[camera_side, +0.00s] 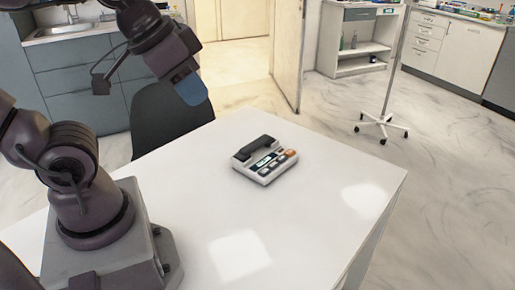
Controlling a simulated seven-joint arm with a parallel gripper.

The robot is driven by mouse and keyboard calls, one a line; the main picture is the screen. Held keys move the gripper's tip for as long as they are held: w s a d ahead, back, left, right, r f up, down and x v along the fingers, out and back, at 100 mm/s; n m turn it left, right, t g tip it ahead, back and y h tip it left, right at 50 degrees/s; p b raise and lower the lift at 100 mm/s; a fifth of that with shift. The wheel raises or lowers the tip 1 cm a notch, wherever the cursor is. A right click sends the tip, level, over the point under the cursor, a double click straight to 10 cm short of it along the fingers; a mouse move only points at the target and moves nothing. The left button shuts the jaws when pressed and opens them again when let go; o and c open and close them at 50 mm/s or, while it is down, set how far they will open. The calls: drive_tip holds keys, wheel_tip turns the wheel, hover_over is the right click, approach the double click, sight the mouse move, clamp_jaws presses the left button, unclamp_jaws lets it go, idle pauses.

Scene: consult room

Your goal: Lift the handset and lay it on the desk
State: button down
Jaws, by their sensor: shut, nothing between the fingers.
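The telephone (268,170) stands on the white desk (310,200), near its far edge. Its base is pale, with a small display and several keys, one of them orange. The dark handset (255,148) lies on the base along its far left side. My gripper (191,90) is up in the air to the left of the telephone and above it, with blue at its tip. It is shut and holds nothing, well apart from the handset.
A dark chair (165,118) stands behind the desk's far left edge. The desk around the telephone is clear. A wheeled stand (384,122), cabinets, a sink and an open door are on the floor beyond.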

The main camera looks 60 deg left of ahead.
drive_tip(key=c, duration=1.8)
unclamp_jaws()
drive_tip(key=shift+c, duration=0.2)
drive_tip(key=o, duration=1.2)
drive_tip(key=shift+c, duration=0.2)
drive_tip(key=n+g, duration=0.4)
drive_tip(key=n, duration=0.1)
approach(255, 142)
drive_tip(key=shift+y, duration=0.3)
drive_tip(key=f, duration=0.4)
drive_tip(key=shift+w+d+f, duration=0.25)
drive_tip(key=shift+w+d, duration=0.05)
drive_tip(key=shift+w, duration=0.1)
drive_tip(key=shift+w+a+f, duration=0.15)
drive_tip(key=shift+f, duration=1.35)
drive_tip(key=shift+w+a+f, duration=0.1)
drive_tip(key=shift+w+f, duration=0.1)
drive_tip(key=shift+f, duration=1.25)
